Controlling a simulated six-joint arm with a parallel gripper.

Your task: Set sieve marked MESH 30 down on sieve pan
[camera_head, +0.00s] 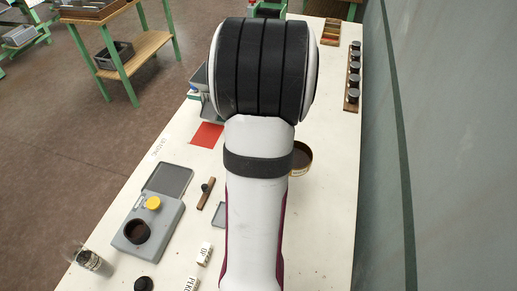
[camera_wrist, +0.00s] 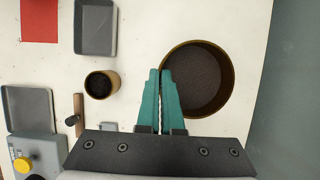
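A large round brass-coloured vessel with a dark, grainy floor (camera_wrist: 205,80), seemingly the sieve, is right of centre in the wrist view. In the head view its right part (camera_head: 303,158) shows beside my arm, which hides the rest. No MESH 30 marking is readable. My gripper (camera_wrist: 161,72) has its teal fingers close together at the vessel's left rim, one outside and one inside, apparently shut on the wall. I see no separate sieve pan; one under the vessel would be hidden. I cannot tell how high the vessel stands.
A small brown pot (camera_wrist: 102,84), a grey tray (camera_wrist: 96,28) and a brush (camera_wrist: 78,114) lie left of the fingers. A rack of dark jars (camera_head: 353,76) lines the right edge.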

